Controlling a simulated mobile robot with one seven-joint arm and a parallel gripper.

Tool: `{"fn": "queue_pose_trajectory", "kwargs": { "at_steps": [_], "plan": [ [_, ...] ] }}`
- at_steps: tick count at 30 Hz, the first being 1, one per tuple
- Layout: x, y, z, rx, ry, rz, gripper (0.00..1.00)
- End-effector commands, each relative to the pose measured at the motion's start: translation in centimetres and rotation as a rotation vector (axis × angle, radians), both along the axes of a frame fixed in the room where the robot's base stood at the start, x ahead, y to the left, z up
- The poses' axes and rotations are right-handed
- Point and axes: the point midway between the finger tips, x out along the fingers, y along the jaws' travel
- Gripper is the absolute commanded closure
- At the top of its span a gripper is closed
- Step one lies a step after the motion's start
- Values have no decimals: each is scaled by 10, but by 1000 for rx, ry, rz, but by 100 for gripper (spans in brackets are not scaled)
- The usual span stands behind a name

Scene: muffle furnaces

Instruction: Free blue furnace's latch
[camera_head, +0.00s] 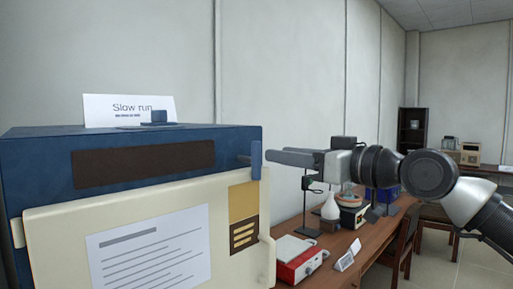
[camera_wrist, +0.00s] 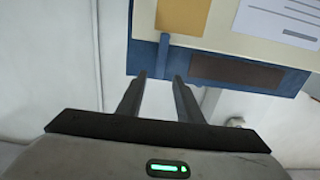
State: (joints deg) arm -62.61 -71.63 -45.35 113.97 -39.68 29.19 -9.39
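The blue furnace (camera_head: 40,160) fills the left of the head view, with a cream door (camera_head: 60,225) on its front. Its latch is a small blue upright bar (camera_head: 256,160) at the door's upper right edge. In the wrist view, which sees the furnace upside down, the latch (camera_wrist: 162,52) lines up with the gap between my fingertips. My gripper (camera_head: 275,155) is just right of the latch, its fingers pointing at it. In the wrist view my gripper (camera_wrist: 160,78) is open and empty. I cannot tell whether the fingertips touch the latch.
A "Slow run" card (camera_head: 128,108) stands on the furnace top. Right of the furnace, a wooden bench (camera_head: 335,275) holds a red and white device (camera_head: 300,258), a white flask (camera_head: 330,208) and other apparatus. Chairs stand beside the bench. The wall (camera_head: 280,70) is close behind.

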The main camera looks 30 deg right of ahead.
Motion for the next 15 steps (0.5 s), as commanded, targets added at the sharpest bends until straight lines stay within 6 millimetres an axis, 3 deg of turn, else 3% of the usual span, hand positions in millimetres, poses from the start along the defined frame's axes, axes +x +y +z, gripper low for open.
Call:
{"fn": "queue_pose_trajectory", "kwargs": {
  "at_steps": [6, 15],
  "plan": [
    [44, 18, 2, -2, 3, 3, 67],
    [79, 29, 1, 1, 1, 1, 67]
  ]
}}
